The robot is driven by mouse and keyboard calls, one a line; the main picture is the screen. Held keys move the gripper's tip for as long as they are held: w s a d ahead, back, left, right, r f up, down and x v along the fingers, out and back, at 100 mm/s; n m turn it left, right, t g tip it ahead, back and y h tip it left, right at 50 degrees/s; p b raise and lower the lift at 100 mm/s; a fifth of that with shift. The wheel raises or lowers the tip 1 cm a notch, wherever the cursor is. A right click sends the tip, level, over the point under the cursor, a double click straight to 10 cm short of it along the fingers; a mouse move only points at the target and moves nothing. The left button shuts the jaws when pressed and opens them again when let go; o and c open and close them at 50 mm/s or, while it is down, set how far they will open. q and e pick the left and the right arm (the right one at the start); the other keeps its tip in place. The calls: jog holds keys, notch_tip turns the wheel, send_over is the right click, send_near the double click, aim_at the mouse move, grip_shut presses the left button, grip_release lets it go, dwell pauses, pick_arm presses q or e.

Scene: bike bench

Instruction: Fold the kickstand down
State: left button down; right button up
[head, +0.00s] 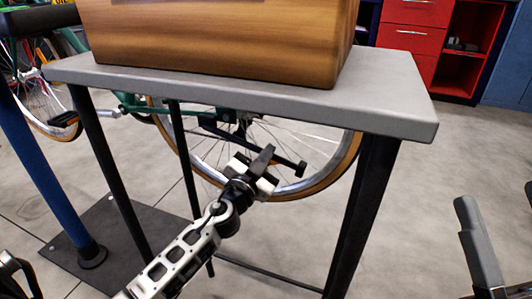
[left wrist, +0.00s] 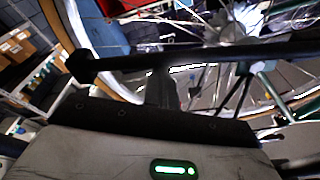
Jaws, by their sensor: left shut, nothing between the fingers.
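The kickstand is a dark bar behind the grey table, in front of the rear wheel (head: 325,170). It is raised, running close to level, and its dark foot (head: 300,168) shows right of my gripper. In the left wrist view the kickstand (left wrist: 215,53) crosses the picture, with its foot (left wrist: 82,66) at left. My left gripper (head: 266,155) is shut and empty, right beside the bar. Its fingers (left wrist: 161,88) reach up to the bar's lower edge in the wrist view; I cannot tell whether they touch. My right gripper is not in view.
The grey table (head: 400,108) with a wooden box (head: 220,40) stands over my left arm. Its dark leg (head: 362,215) is right of the gripper. A blue post (head: 45,170) stands at left. Open floor (head: 430,200) lies right of the table.

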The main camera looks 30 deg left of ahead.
pick_arm(q)
notch_tip(320, 180, up, 4)
jog(key=p, duration=0.3)
jog(key=s+d+f+b, duration=0.1)
jog(key=s+f, duration=0.1)
jog(key=s, duration=0.7)
jog(key=shift+d+f, duration=0.25)
jog(key=shift+d, duration=0.15)
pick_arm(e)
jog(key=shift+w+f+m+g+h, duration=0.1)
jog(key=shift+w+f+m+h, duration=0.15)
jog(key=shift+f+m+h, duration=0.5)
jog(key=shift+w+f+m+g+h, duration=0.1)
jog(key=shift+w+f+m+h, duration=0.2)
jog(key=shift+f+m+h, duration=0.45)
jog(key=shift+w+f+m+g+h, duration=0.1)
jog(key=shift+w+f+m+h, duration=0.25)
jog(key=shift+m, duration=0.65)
pick_arm(q)
jog(key=shift+s, duration=0.1)
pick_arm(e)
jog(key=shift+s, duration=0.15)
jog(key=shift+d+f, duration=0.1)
